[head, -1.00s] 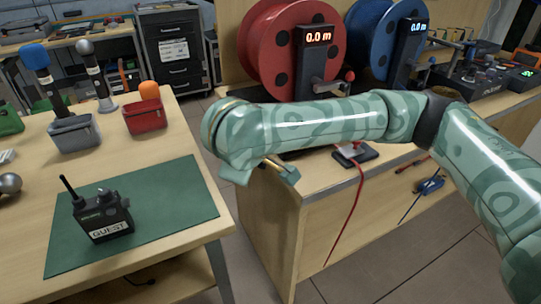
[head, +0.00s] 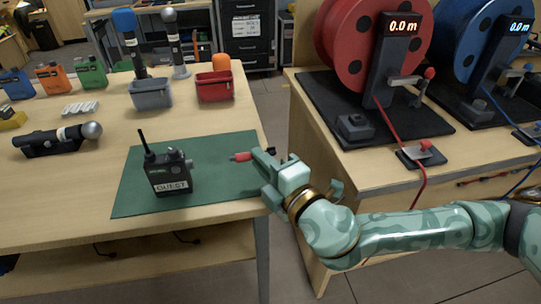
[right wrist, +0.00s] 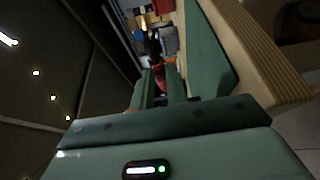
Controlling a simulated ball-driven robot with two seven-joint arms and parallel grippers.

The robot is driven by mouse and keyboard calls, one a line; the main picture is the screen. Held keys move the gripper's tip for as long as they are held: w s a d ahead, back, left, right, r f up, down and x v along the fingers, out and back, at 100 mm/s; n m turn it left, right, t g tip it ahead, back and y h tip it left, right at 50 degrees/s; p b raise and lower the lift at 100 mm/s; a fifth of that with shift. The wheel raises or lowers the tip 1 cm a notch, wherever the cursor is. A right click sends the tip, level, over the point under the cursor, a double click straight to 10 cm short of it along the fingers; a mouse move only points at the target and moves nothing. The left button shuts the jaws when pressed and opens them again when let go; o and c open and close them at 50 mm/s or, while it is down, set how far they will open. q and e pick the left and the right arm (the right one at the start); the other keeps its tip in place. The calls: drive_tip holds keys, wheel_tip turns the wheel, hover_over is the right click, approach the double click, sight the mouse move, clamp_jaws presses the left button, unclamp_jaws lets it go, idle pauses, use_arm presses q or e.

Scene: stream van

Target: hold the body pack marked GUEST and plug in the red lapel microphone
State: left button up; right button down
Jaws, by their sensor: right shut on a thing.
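The body pack marked GUEST (head: 170,180) is black with a short antenna and stands upright on the green mat (head: 130,197). My right gripper (head: 258,160) is at the mat's right edge, with its fingers pointing left toward the pack. It is shut on a red plug-like piece (head: 241,156), which I take for the red lapel microphone's plug. The red piece also shows between the fingers in the right wrist view (right wrist: 160,78). A clear gap separates its tip from the pack. Any cable on it is not clear. My left gripper is not in view.
Grey (head: 151,95) and red (head: 214,87) bins stand behind the mat. A microphone (head: 60,138) lies in a holder at left. Blue, orange and green packs (head: 85,72) stand further back. A cable-reel bench (head: 370,165) is at right, across a floor gap.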

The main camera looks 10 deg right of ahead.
sight(241, 160)
idle(0.3)
drive_tip(key=a, duration=0.5)
drive_tip(key=shift+d, duration=0.8)
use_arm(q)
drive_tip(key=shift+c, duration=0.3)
